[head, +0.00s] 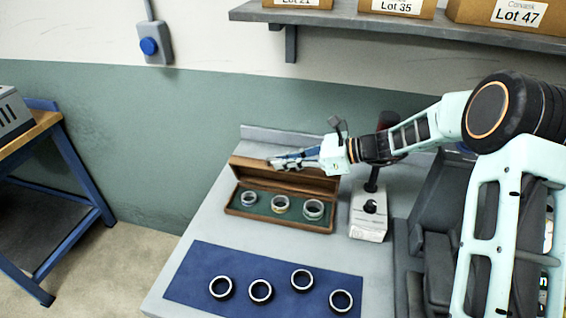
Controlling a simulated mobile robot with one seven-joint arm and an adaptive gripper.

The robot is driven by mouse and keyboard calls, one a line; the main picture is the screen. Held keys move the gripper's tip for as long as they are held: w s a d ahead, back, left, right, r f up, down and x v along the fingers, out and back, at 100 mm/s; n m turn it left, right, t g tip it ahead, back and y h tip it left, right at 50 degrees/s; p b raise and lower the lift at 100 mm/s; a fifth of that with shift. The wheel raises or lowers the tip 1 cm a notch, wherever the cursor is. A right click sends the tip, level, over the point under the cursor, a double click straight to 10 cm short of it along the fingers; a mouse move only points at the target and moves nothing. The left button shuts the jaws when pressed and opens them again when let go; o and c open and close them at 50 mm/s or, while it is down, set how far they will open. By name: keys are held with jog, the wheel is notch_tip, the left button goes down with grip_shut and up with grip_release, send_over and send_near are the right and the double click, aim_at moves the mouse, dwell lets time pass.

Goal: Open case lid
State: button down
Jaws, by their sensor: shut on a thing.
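A wooden case (283,225) stands on the grey bench with its green-lined inside showing. Three metal rings (280,204) sit in a row in it. Its lid (307,183) is raised and tilted up at the back edge of the case. My gripper (274,163) is at the top edge of the lid, reaching in from the right, and is shut on it. The fingertips are small in this view, and the exact contact is hard to make out.
A blue mat (190,282) with several dark-edged rings lies in front of the case. A white device (368,222) with a dark post stands right of the case, below my arm. A shelf (400,22) with boxes hangs above. Bare bench lies left of the case.

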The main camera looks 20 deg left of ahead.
jog(key=shift+w, duration=0.1)
jog(key=c, duration=2.3)
grip_release()
jog(key=shift+f, duration=0.1)
notch_tip(320, 180, up, 10)
jog(key=shift+r, duration=0.1)
jog(key=shift+c, duration=0.2)
